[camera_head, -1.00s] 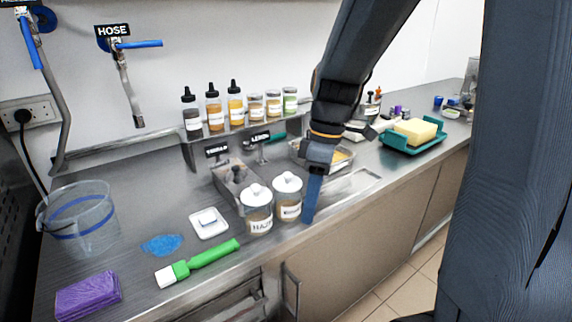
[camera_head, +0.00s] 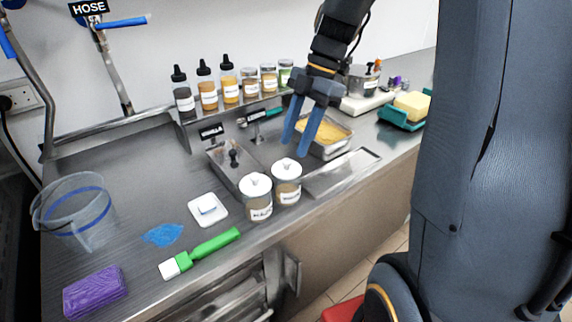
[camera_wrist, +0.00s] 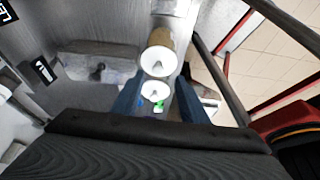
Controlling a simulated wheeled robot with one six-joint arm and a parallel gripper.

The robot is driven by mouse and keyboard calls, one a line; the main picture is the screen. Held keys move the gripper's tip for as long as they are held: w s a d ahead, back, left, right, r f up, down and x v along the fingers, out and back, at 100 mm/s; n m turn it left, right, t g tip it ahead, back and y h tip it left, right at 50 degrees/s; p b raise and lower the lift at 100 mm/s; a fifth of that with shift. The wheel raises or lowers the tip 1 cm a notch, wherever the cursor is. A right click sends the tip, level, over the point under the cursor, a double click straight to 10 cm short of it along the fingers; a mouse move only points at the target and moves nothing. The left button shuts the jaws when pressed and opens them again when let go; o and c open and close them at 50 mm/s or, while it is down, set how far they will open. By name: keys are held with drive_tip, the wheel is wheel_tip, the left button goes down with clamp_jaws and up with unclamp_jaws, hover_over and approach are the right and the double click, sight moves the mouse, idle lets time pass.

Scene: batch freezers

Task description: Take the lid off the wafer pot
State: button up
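Two glass pots with white knobbed lids stand close together near the counter's front edge, the left pot (camera_head: 258,204) and the right pot (camera_head: 287,187). Both lids sit on. The labels are too small to read surely, so I cannot tell which is the wafer pot. My gripper (camera_head: 296,149) is open and empty, its blue fingers pointing down, above and just behind the right pot. In the wrist view both lids show between the fingers: the right pot's lid (camera_wrist: 157,61) is the larger, and the left pot's lid (camera_wrist: 154,91) is below it.
A steel holder (camera_head: 232,160) stands behind the pots, and a tray of yellow crumbs (camera_head: 325,131) behind right. A white dish (camera_head: 208,210), a green brush (camera_head: 212,244), a blue spill (camera_head: 163,235) and a purple cloth (camera_head: 96,293) lie left.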

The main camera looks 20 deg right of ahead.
sight(286, 160)
drive_tip(key=shift+w+p+x, duration=0.1)
drive_tip(key=shift+p+x, duration=0.35)
drive_tip(key=shift+x, duration=0.65)
drive_tip(key=shift+w+p+x, duration=0.15)
drive_tip(key=shift+p+x, duration=0.25)
drive_tip(key=shift+x, duration=0.7)
drive_tip(key=shift+s+a, duration=0.1)
clamp_jaws()
drive_tip(key=shift+r, duration=0.15)
